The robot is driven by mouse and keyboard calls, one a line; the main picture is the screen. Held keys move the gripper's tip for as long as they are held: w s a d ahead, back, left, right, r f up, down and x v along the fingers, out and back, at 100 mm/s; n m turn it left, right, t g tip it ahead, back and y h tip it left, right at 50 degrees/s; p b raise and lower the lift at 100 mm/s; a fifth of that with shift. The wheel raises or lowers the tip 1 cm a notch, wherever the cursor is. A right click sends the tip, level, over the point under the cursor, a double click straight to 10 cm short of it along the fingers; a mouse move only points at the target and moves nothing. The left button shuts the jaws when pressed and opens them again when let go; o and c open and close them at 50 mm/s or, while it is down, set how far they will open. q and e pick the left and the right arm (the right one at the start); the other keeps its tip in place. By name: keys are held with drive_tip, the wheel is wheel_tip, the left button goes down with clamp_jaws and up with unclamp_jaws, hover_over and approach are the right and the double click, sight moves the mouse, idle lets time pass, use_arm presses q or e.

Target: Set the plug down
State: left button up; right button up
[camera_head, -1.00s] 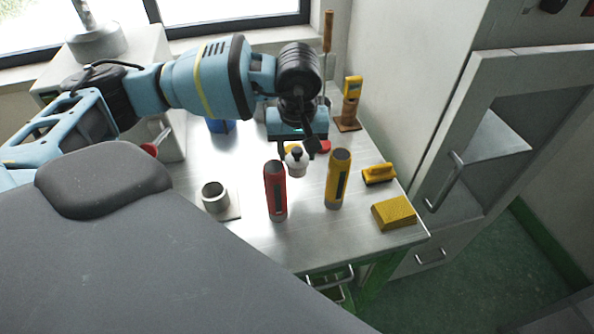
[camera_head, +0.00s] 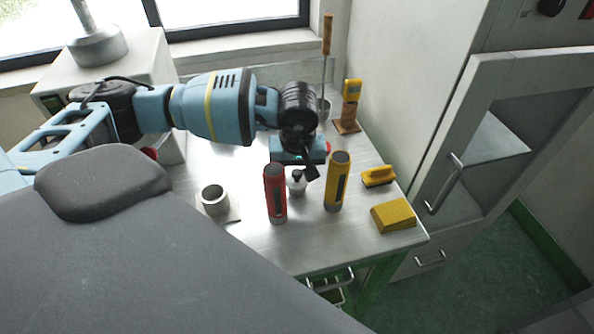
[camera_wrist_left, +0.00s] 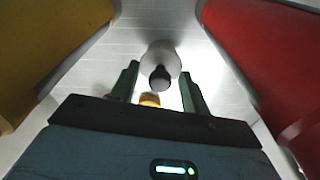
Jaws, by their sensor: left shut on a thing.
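The plug (camera_head: 297,184) is a small white round piece with a dark knob on top, between the red cylinder and the yellow cylinder in the head view. It also shows in the left wrist view (camera_wrist_left: 161,58), its dark knob between my finger tips. My left gripper (camera_head: 299,174) points down and is shut on the plug. The plug is low over the metal table (camera_head: 262,243); I cannot tell whether its base touches. My right gripper is not in view.
The red cylinder (camera_head: 275,195) and yellow cylinder (camera_head: 337,183) stand upright close on either side. The table front between the cylinders is bare.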

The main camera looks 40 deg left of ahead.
sight(297, 185)
use_arm(q)
drive_tip(key=shift+f, duration=0.2)
drive_tip(key=o, duration=1)
drive_tip(key=shift+r, duration=0.1)
wheel_tip(297, 185, up, 12)
drive_tip(key=s, duration=0.1)
drive_tip(key=shift+d, duration=0.45)
drive_tip(key=shift+r, duration=0.1)
